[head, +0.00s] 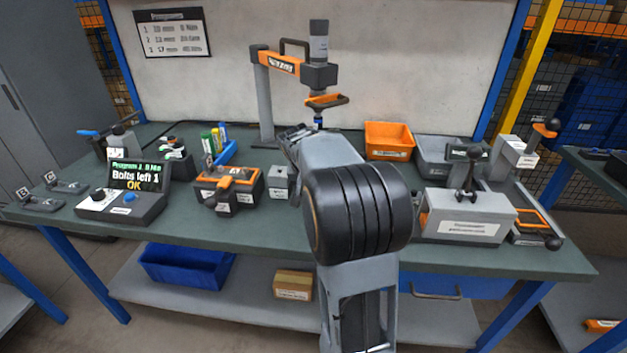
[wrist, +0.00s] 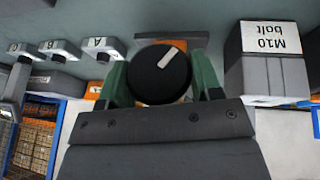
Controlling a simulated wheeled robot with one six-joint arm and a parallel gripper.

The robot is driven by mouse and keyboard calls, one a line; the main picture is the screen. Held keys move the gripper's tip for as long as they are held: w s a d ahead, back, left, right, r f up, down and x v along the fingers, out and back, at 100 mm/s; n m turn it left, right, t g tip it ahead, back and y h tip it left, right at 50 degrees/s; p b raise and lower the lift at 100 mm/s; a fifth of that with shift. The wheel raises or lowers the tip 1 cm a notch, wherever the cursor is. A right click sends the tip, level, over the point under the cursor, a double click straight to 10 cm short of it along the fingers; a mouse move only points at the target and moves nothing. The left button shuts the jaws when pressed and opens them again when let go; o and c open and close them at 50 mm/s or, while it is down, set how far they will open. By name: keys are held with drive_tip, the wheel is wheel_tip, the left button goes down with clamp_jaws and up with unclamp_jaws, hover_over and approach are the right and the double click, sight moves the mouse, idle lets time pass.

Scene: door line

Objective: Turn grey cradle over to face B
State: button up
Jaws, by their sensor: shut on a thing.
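My gripper (wrist: 160,78) has its green-sided fingers shut on a round black knob (wrist: 160,75) with a white pointer line. The line slants. In the head view my own arm hides the gripper's fingers and the knob. The body that the knob belongs to is mostly hidden behind the knob and fingers, so I cannot make out the grey cradle for sure. A brownish bar (wrist: 180,38) shows just beyond the knob. Label plates A (wrist: 97,42) and B (wrist: 55,47) stand on small grey parts at the wrist view's upper left.
A grey block labelled M10 bolt (wrist: 275,75) is close beside the gripper.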

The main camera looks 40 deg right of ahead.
drive_tip(key=n+g+h, duration=0.1)
drive_tip(key=g+h, duration=0.1)
drive_tip(key=h, duration=0.1)
drive_tip(key=shift+w+a+g, duration=0.1)
drive_tip(key=shift+g, duration=0.2)
drive_tip(key=shift+g+h, duration=0.8)
drive_tip(key=shift+h, duration=0.3)
drive_tip(key=shift+n, duration=0.3)
drive_tip(key=o, duration=0.9)
drive_tip(key=p+v, duration=0.1)
drive_tip(key=v, duration=1.2)
drive_tip(key=shift+w+a+r+p, duration=0.15)
drive_tip(key=shift+a+p, duration=0.15)
drive_tip(key=shift+a, duration=0.05)
